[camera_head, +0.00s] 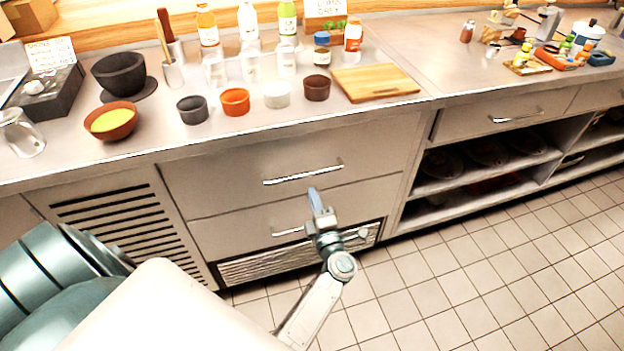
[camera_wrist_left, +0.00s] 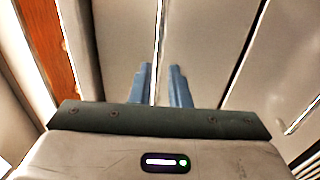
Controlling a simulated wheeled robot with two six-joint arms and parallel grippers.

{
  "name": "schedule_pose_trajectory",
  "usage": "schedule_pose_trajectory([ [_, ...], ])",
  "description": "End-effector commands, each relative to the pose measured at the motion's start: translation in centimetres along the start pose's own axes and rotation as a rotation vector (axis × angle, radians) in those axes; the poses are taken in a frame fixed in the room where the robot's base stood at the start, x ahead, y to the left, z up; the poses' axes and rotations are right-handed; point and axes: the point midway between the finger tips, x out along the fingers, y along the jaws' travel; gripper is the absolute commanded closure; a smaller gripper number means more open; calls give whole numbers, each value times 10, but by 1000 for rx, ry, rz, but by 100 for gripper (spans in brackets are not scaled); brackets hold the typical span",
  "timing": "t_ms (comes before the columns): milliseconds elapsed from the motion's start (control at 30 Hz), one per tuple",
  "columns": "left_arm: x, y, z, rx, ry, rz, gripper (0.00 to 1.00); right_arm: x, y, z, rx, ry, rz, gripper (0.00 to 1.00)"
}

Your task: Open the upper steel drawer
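The upper steel drawer (camera_head: 240,172) is shut, its front flush under the counter. Its long silver handle (camera_head: 303,175) runs across the front. My left gripper (camera_head: 315,190) is in front of this drawer, with its bluish fingertips just below the handle in the head view. In the left wrist view, the two fingers of the gripper (camera_wrist_left: 161,68) stand apart and empty. The handle (camera_wrist_left: 158,45) runs as a bright line through the gap, nearer the left finger. I cannot tell how far the fingertips are from it. My right gripper is not in view.
A lower drawer (camera_head: 235,235) with its own handle (camera_head: 289,231) is shut below. The counter above holds small bowls, bottles and a cutting board (camera_head: 375,82). Open shelves (camera_head: 480,165) stand to the right. The tiled floor (camera_head: 480,280) in front is clear.

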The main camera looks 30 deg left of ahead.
Motion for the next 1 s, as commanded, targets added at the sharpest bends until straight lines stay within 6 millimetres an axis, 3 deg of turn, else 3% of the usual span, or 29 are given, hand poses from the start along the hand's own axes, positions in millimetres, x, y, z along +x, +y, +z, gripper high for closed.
schedule_pose_trajectory([
  [200,45,2,1,2,-2,4,84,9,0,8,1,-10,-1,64],
  [400,71,0,1,3,-3,2,84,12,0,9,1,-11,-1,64],
  [800,80,0,1,3,-4,0,84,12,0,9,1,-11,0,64],
  [833,80,0,1,3,-4,0,86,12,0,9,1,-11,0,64],
  [900,80,0,1,3,-4,0,100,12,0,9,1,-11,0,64],
  [1000,79,0,1,3,-4,0,100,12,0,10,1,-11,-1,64],
])
